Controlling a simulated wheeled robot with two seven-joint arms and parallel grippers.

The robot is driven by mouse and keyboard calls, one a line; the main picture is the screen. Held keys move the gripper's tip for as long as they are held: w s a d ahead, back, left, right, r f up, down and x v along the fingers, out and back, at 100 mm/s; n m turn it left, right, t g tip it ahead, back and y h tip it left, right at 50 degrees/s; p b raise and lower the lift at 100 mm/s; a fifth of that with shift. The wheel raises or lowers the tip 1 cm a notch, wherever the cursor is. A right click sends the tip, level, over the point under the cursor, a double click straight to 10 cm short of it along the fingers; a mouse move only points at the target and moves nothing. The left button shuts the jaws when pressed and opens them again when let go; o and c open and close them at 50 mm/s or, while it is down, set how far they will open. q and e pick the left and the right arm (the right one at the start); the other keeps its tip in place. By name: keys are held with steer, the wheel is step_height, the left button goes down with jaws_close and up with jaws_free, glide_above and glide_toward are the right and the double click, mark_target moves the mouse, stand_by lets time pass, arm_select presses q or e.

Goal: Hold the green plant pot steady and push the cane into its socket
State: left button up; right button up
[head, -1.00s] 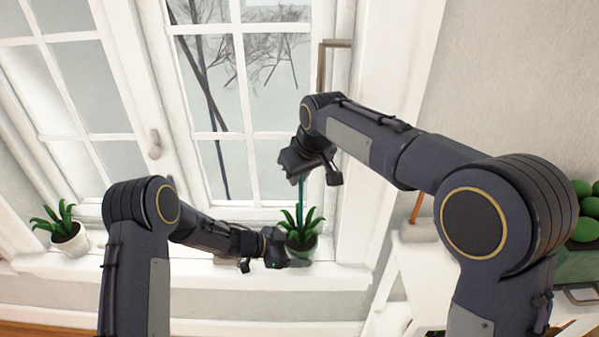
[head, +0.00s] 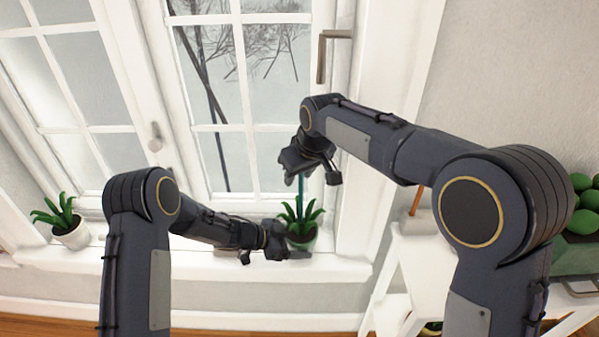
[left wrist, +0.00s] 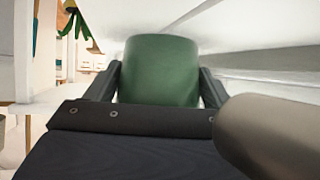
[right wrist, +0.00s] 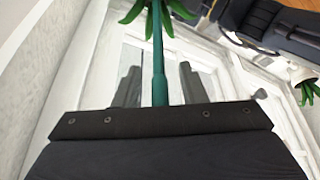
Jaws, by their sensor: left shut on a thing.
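The green plant pot (head: 303,243) with its spiky plant (head: 299,214) stands on the white window sill. My left gripper (head: 284,246) is shut on it; in the left wrist view the pot (left wrist: 160,72) sits between both fingers. The teal cane (head: 301,192) stands roughly upright between the plant and my right gripper (head: 300,172) above it. In the right wrist view the cane (right wrist: 158,60) runs between the fingers, with a gap on each side, so that gripper is open around it. The cane's lower end and the socket are hidden by the leaves.
A second potted plant (head: 70,233) stands at the left of the sill. The tall window (head: 240,90) is close behind both grippers. A white shelf unit (head: 415,265) and a crate of green round things (head: 570,255) are at the right. The sill between the plants is mostly clear.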

steer(key=shift+r, duration=0.1)
steer(key=v, duration=1.1)
steer(key=shift+r, duration=0.4)
steer(key=shift+s, duration=0.1)
arm_select(q)
steer(key=o, duration=0.8)
arm_select(e)
steer(key=shift+d, duration=0.1)
arm_select(q)
steer(key=shift+o, duration=0.2)
